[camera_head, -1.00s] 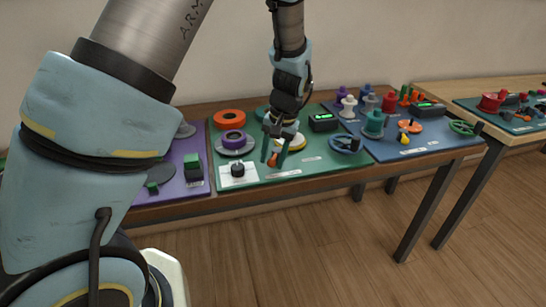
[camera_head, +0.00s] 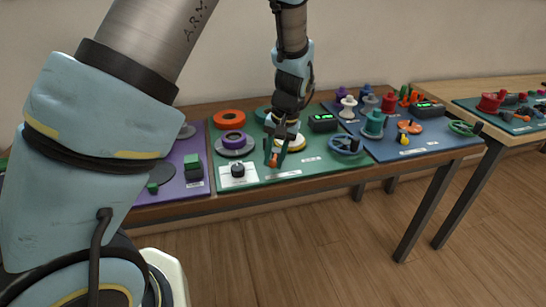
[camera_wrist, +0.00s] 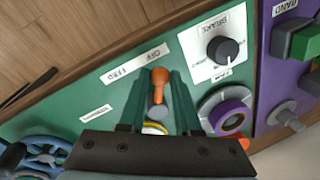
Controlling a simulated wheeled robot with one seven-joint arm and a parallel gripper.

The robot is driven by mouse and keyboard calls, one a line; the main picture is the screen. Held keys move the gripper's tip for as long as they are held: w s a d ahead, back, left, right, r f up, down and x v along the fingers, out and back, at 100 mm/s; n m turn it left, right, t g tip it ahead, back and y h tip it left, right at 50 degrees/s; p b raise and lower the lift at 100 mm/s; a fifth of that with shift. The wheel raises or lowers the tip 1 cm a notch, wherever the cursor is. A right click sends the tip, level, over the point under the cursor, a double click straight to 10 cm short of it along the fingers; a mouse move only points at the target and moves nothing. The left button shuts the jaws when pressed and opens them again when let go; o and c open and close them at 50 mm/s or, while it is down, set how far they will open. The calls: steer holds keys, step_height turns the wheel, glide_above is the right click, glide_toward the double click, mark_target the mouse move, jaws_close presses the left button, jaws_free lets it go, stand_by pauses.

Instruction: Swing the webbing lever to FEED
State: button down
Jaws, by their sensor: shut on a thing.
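The webbing lever has an orange knob (camera_wrist: 159,84) on a short stem. In the wrist view it stands between my two green fingers, beside a white label strip (camera_wrist: 134,63) printed upside down, on which I make out OFF and what looks like FEED. My gripper (camera_wrist: 158,88) is shut on the lever. In the head view my gripper (camera_head: 275,160) points down at the front of the green panel (camera_head: 310,166), with a little orange of the lever between its fingers. The lever's base is partly hidden by my gripper, and its exact setting is hard to tell.
A white plate with a black knob (camera_head: 238,170) and a purple ring (camera_head: 233,137) lie left of my gripper. A blue handwheel (camera_head: 346,144) and a display box (camera_head: 323,122) are to its right. A purple panel and a blue panel flank the green one.

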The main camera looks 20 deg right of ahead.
steer(key=n, duration=0.1)
steer(key=d+n+p, duration=0.1)
steer(key=n, duration=0.1)
steer(key=shift+s+d+r+g, duration=0.1)
steer(key=shift+s+d+g, duration=0.15)
steer(key=shift+s+g, duration=0.05)
steer(key=n, duration=0.1)
steer(key=d+n+p, duration=0.1)
steer(key=n, duration=0.1)
steer(key=shift+s+d+g, duration=0.1)
steer(key=shift+d+g, duration=0.05)
steer(key=shift+g, duration=0.15)
steer(key=n, duration=0.1)
steer(key=d+n+p, duration=0.1)
steer(key=n, duration=0.1)
steer(key=shift+d+g, duration=0.25)
steer(key=shift+g, duration=0.05)
steer(key=shift+w+d+n+p, duration=0.2)
steer(key=shift+d+n+p, duration=0.15)
steer(key=shift+n, duration=0.4)
steer(key=shift+w+d+n+p, duration=0.2)
steer(key=shift+d+n, duration=0.1)
steer(key=shift+n, duration=0.45)
steer(key=c, duration=0.6)
jaws_free()
steer(key=shift+c, duration=0.2)
step_height(320, 180, up, 10)
steer(key=d+b, duration=0.2)
steer(key=shift+w+r, duration=0.25)
steer(key=shift+w, duration=0.15)
